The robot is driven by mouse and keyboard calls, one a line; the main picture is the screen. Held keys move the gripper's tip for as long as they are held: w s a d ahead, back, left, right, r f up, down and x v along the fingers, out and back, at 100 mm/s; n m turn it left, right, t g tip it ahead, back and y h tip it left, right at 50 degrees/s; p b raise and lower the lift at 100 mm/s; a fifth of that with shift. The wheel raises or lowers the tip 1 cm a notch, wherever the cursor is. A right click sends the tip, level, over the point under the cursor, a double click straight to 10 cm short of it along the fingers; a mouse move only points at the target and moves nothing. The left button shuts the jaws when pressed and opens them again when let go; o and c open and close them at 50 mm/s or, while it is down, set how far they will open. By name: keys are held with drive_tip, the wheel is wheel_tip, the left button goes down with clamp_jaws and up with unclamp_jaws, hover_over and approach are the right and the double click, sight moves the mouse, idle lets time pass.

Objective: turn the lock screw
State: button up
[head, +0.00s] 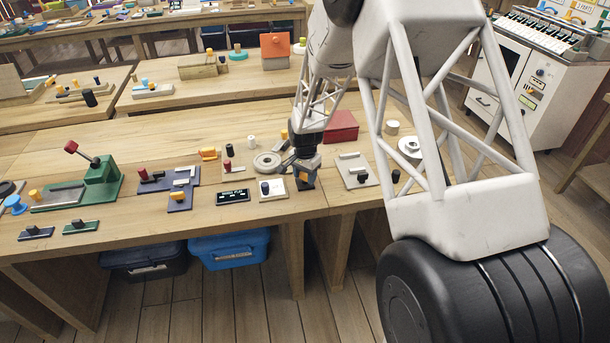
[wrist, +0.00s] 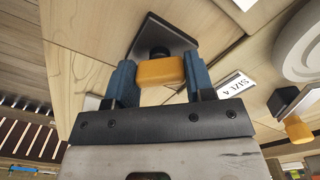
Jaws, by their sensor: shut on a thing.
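The lock screw appears to be the orange crossbar (wrist: 161,71) on a short black post, which rises from a dark plate (wrist: 170,36) on the wooden bench. My gripper (wrist: 160,83) has its two blue fingers on either side of the crossbar and is shut on it. In the head view my gripper (head: 304,172) reaches down to the front bench near its middle. There my fingers and wrist largely hide the crossbar and plate.
A "SIZE 4" label (wrist: 236,86) and another orange knob (wrist: 298,131) lie to the right.

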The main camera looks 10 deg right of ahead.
sight(305, 174)
drive_tip(key=n, duration=0.4)
drive_tip(key=shift+n, duration=0.4)
drive_tip(key=n, duration=0.4)
drive_tip(key=shift+n, duration=0.4)
drive_tip(key=o, duration=0.9)
drive_tip(key=shift+r, duration=0.1)
drive_tip(key=shift+r, duration=3.85)
